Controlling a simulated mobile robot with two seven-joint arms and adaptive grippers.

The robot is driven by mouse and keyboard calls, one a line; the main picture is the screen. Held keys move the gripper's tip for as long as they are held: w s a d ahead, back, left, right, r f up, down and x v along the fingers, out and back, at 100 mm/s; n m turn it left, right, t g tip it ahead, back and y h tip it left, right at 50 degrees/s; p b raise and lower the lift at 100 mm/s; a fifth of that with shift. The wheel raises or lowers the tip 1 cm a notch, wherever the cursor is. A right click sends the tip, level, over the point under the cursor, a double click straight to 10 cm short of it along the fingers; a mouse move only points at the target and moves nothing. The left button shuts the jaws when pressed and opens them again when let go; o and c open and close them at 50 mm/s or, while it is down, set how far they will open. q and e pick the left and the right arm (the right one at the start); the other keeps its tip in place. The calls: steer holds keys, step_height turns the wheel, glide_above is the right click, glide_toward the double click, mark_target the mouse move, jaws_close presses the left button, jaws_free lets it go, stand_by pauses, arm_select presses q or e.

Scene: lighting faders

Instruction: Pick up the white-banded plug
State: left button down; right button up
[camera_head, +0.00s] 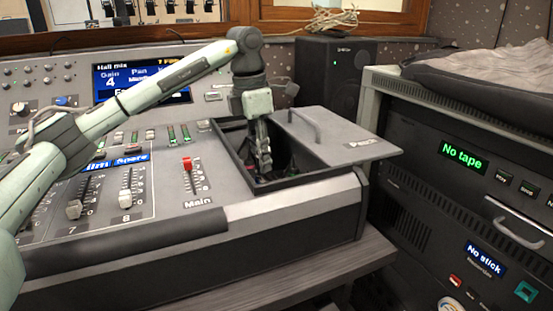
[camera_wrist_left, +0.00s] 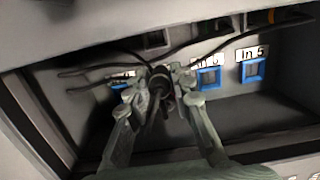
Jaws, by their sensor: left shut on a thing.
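My left gripper (camera_head: 263,165) reaches down into the open recessed box of the mixing console. In the left wrist view its fingers (camera_wrist_left: 160,84) are closed from both sides on a dark plug (camera_wrist_left: 160,78). A paler ring shows at the plug's end, but I cannot tell whether it is a white band. Black cables run close to the plug on both sides. Behind it is a wall of blue-framed sockets, among them In 6 (camera_wrist_left: 208,78) and In 5 (camera_wrist_left: 252,70). The fingers partly hide another blue socket. My right gripper is not in view.
The box's grey lid (camera_head: 345,140) with a handle lies open to the right. The box rim (camera_head: 310,178) surrounds my fingers closely. Faders, including a red one (camera_head: 187,164), stand left of the box. A speaker (camera_head: 335,75) and an equipment rack (camera_head: 450,130) stand behind and right.

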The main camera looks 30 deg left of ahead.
arm_select(q)
steer(key=r, duration=1)
steer(key=shift+w+d+r+p, duration=0.1)
steer(key=shift+w+d+p, duration=0.05)
steer(key=shift+d+p, duration=0.2)
step_height(320, 180, up, 6)
steer(key=p, duration=0.4)
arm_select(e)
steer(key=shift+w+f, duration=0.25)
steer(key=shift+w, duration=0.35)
arm_select(q)
steer(key=shift+a, duration=0.1)
